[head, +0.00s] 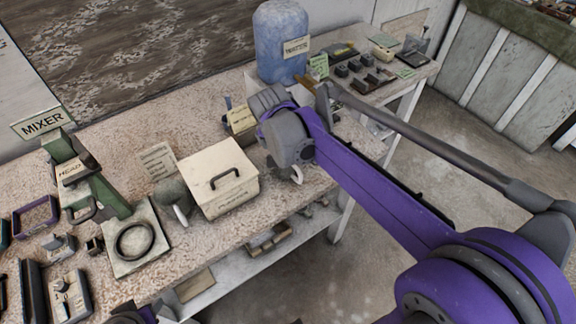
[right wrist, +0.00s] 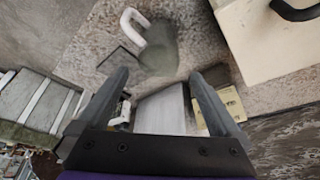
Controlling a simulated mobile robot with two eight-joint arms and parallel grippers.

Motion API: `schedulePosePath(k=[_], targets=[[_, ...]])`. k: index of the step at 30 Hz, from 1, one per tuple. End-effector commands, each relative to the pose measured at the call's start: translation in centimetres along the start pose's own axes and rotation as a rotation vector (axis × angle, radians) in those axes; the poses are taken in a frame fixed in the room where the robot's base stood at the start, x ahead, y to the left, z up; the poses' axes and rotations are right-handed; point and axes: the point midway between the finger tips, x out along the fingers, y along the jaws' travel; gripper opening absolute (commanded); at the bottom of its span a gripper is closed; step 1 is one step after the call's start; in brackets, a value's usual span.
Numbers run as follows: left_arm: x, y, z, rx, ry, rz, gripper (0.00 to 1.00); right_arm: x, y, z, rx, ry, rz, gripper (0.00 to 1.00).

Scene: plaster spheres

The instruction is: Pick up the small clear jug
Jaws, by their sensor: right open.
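The small clear jug (right wrist: 160,52) shows in the right wrist view as a grey-green see-through body with a thick white handle. It stands on the speckled bench beyond my fingertips, beside the cream box. In the head view only its white handle (head: 297,173) shows clearly; my right wrist hides most of the body. My right gripper (right wrist: 160,74) is open, with nothing held between its fingers. In the head view its fingers are hidden behind my wrist. A bit of purple at the bottom edge of the head view looks like my left arm; its gripper does not show.
A cream lidded box (head: 222,180) with a black handle stands left of the jug. Left of it is a grey round vessel (head: 172,194) with a white handle. A large blue bottle (head: 281,45) stands behind. The bench's front edge is close to the jug.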

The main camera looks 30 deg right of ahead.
Motion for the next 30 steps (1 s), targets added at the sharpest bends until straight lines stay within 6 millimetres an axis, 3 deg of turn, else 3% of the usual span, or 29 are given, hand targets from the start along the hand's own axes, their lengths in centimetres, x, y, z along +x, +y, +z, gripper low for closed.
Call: schedulePosePath(k=[8, 15, 25, 30], targets=[[0.1, 0.0, 0.1, 0.0, -0.001, 0.0, 0.5, 2.5, 0.1, 0.2, 0.0, 0.0, -0.001, 1.0], [0.2, 0.0, 0.2, 0.0, -0.002, 0.0, 0.5, 6.0, 0.3, 0.4, -0.001, 0.0, -0.001, 1.0], [0.2, 0.0, 0.2, 0.0, -0.002, 0.0, 0.5, 6.7, 0.3, 0.4, -0.002, 0.0, -0.002, 1.0], [0.2, 0.0, 0.2, 0.0, -0.002, 0.0, 0.5, 6.7, 0.3, 0.4, -0.002, 0.0, -0.002, 0.69]])
